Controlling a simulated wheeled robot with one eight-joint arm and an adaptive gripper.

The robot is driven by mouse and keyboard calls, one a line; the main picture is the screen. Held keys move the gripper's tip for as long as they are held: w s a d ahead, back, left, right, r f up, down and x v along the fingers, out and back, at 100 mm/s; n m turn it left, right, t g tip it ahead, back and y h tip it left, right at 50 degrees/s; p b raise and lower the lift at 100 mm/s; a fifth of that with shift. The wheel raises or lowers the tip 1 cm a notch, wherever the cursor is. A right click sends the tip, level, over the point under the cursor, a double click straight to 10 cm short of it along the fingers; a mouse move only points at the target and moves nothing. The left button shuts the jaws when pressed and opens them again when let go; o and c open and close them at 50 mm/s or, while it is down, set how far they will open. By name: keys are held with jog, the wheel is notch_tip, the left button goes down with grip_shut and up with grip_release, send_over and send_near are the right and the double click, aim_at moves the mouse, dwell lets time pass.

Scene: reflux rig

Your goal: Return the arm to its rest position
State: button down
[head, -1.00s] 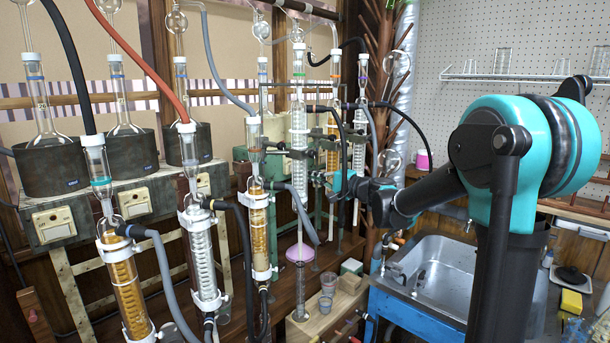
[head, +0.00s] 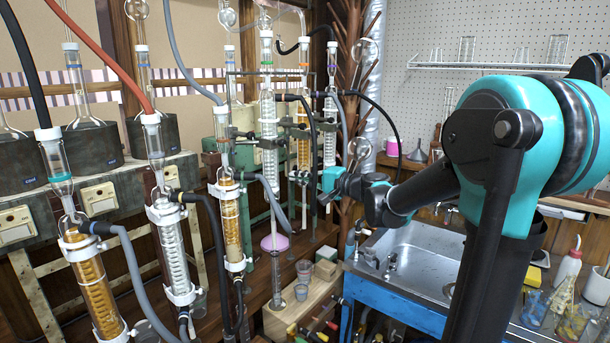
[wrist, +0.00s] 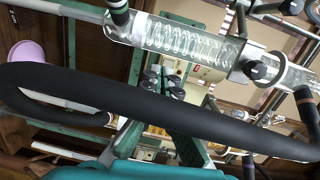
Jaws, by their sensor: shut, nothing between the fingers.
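My arm reaches in from the right in the head view. My gripper (head: 322,192) is small there, a teal end beside the hoses of the farther glass condensers, and its fingertips are hard to make out. In the wrist view my gripper (wrist: 163,85) points away from the camera, its fingers close together with nothing visible between them. A thick black hose (wrist: 160,100) crosses the wrist view in front of the fingers. A clear coiled condenser (wrist: 185,40) lies just beyond it. Whether the hose touches the gripper I cannot tell.
Amber and clear condensers (head: 88,275) with hoses fill the left. A metal sink (head: 415,262) in a blue frame stands below my arm. A wooden block with small beakers (head: 325,270) sits left of it. Bottles (head: 568,268) stand at right. A glassware shelf (head: 485,67) hangs behind.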

jog(key=s+d+f+n+g+h, duration=0.2)
jog(key=s+d+f+n+h, duration=0.15)
jog(key=s+f, duration=0.7)
jog(key=s+d+f+n+g+h, duration=0.2)
jog(key=s+d+f+h, duration=0.9)
jog(key=s+d+f, duration=0.6)
jog(key=d+f+g, duration=0.1)
jog(key=d+f, duration=0.3)
jog(key=shift+s+d, duration=0.15)
jog(key=shift+s, duration=0.15)
jog(key=c, duration=2.2)
grip_release()
jog(key=shift+r, duration=0.1)
